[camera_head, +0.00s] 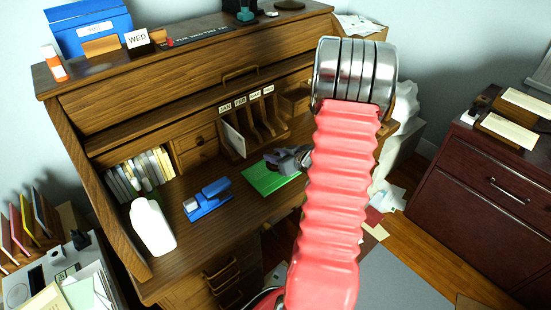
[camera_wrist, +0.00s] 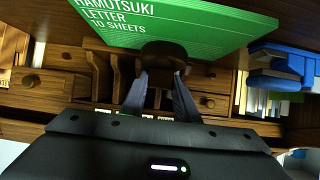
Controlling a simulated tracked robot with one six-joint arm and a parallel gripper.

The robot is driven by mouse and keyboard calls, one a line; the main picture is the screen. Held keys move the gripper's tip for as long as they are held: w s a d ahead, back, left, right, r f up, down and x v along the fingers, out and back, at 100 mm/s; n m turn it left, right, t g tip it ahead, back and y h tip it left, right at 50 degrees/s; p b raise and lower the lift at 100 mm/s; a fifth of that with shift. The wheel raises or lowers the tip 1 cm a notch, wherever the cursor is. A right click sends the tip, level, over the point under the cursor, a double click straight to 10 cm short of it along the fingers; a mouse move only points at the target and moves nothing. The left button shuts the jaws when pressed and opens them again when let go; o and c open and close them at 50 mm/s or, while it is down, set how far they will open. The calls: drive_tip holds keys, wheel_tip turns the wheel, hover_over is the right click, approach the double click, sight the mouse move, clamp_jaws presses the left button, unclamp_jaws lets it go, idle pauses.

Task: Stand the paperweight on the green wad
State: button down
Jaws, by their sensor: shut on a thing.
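The green wad (camera_head: 270,180) lies flat on the desk to the right of the blue stapler. In the wrist view the green wad (camera_wrist: 185,22) shows white lettering. My gripper (camera_head: 283,158) is low over the desk at the wad's far right edge, partly behind my red arm. In the wrist view my gripper (camera_wrist: 160,95) is shut on a dark brown rounded thing, which I take as the paperweight (camera_wrist: 165,56). It overlaps the wad's edge in that view. I cannot tell whether it touches the wad. The head view does not show the paperweight clearly.
Upright sorter slots (camera_head: 252,128) and a row of books (camera_head: 140,172) are behind. The desk top between stapler and wad is clear.

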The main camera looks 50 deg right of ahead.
drive_tip(key=shift+f, duration=0.7)
drive_tip(key=c, duration=1.4)
unclamp_jaws()
drive_tip(key=shift+f, duration=0.15)
drive_tip(key=shift+o, duration=0.2)
drive_tip(key=shift+s+r, duration=0.4)
drive_tip(key=shift+s, duration=0.15)
drive_tip(key=v, duration=1.1)
drive_tip(key=shift+w+a, duration=0.15)
